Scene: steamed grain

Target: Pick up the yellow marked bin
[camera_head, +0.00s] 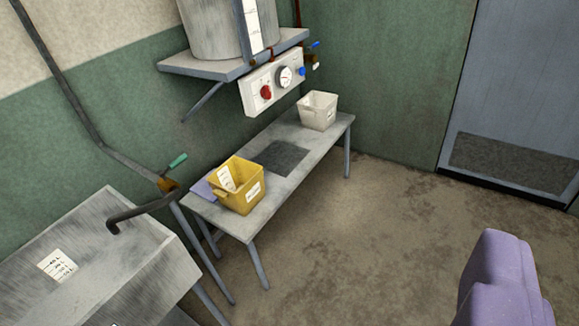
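The yellow bin (243,201) stands upright on the left end of a grey metal table (311,147). It has a white label with dark marks on its front. A white card with markings shows inside its open top. The rest of its inside is hard to make out. Nothing of mine touches the bin. My gripper's fingers do not show in this view.
A white bin (318,110) stands at the table's far end. A control box (273,83) hangs under a shelf with a metal tank. A metal basin (90,262) and a green-handled pipe are at left. A lavender shape (499,285) fills the lower right. Floor right of the table is clear.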

